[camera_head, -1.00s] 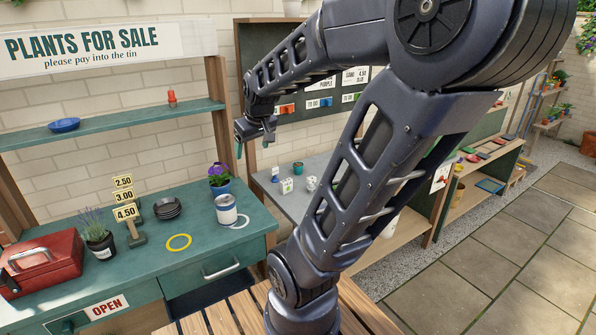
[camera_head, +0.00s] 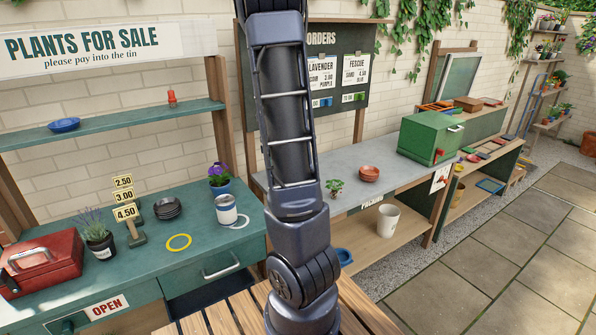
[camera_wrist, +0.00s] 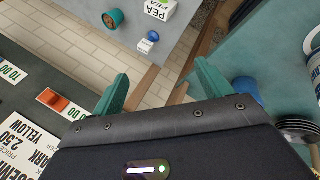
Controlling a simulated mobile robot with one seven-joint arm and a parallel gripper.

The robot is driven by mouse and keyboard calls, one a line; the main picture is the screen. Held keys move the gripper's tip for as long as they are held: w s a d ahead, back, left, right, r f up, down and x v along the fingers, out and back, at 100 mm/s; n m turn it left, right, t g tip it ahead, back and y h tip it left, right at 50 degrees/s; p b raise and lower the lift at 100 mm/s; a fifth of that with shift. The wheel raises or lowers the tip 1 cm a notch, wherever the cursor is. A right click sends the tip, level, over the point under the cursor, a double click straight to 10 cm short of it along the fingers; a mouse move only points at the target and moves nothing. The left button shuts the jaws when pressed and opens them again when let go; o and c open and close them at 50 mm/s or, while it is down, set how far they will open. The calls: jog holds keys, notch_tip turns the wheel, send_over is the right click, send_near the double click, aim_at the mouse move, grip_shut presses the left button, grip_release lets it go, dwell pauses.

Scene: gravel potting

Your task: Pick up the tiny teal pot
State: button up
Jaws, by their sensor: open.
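The tiny teal pot (camera_wrist: 113,18) shows in the wrist view near the top edge, on the grey bench. It stands apart from the gripper, beyond the fingertips and up to the left. In the head view it is not visible; my arm covers part of that bench. My gripper (camera_wrist: 160,72) shows in the wrist view with its two teal fingers spread wide and nothing between them. It is out of the head view.
A white PEA box (camera_wrist: 160,9) and a small white-and-blue item (camera_wrist: 148,42) are near the pot. The grey bench (camera_head: 350,165) also holds a small plant (camera_head: 334,187), terracotta saucers (camera_head: 369,173) and a green box (camera_head: 430,137). A signboard (camera_head: 340,75) stands behind.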

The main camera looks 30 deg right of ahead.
jog(key=w+d+f+n+t+h, duration=0.2)
jog(key=w+d+f+n+h, duration=0.1)
jog(key=w+d+f+n, duration=0.6)
jog(key=w+d+f+n+t+h, duration=0.25)
jog(key=w+d+f+n, duration=0.35)
jog(key=d+n, duration=0.55)
jog(key=shift+m+h, duration=0.35)
jog(key=f, duration=0.4)
jog(key=shift+w, duration=0.35)
jog(key=shift+f+x, duration=0.15)
jog(key=shift+x, duration=1.2)
jog(key=shift+f+x, duration=0.15)
jog(key=shift+x, duration=1.25)
jog(key=shift+s+a, duration=0.15)
jog(key=c, duration=1.1)
